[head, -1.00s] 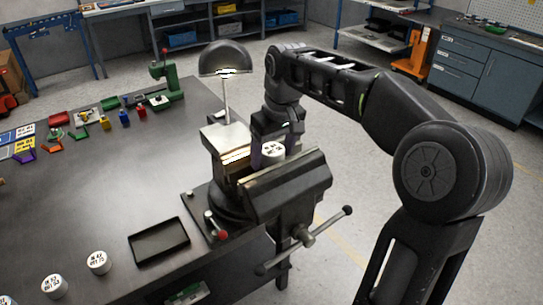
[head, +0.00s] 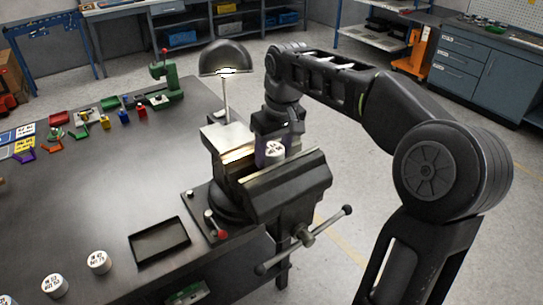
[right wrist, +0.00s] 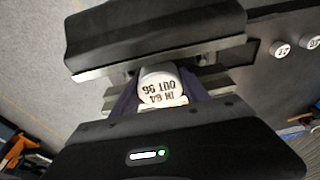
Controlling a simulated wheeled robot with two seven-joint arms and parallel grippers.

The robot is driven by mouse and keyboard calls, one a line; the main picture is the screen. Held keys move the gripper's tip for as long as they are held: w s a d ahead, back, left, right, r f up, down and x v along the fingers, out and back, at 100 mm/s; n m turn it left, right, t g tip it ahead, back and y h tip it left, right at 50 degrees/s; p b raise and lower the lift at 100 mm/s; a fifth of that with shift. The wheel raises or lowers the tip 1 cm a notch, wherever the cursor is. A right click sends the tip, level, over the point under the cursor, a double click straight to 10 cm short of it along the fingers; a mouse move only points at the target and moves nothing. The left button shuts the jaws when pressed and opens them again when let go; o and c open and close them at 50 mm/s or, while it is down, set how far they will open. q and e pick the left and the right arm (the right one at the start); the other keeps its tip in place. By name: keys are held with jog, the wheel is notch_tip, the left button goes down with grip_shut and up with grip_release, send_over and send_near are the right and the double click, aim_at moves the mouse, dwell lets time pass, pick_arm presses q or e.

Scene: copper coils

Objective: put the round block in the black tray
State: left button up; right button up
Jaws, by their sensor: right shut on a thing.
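The round block (head: 275,148) is a white cylinder with dark lettering on top. It stands between the jaws of the bench vise (head: 285,185). In the right wrist view the same block (right wrist: 160,88) shows its printed top between my dark fingers. My right gripper (head: 268,152) is shut on the block, low between the vise jaws; its far finger is partly hidden in the head view. The black tray (head: 187,240) lies empty on the dark table, left of and nearer than the vise. My left gripper is not in view.
Similar white cylinders stand at the table's near edge, one (head: 99,262) left of the tray and another (head: 54,285) farther left. A lamp (head: 225,60) and a green press (head: 165,85) stand behind. Small coloured parts lie far left. The middle of the table is clear.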

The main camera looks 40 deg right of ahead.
aim_at(271, 147)
jog(key=c, duration=0.3)
jog(key=shift+r, duration=0.1)
jog(key=shift+c, duration=0.2)
jog(key=shift+r+p, duration=2.1)
jog(key=shift+r, duration=0.35)
jog(key=shift+r, duration=1.45)
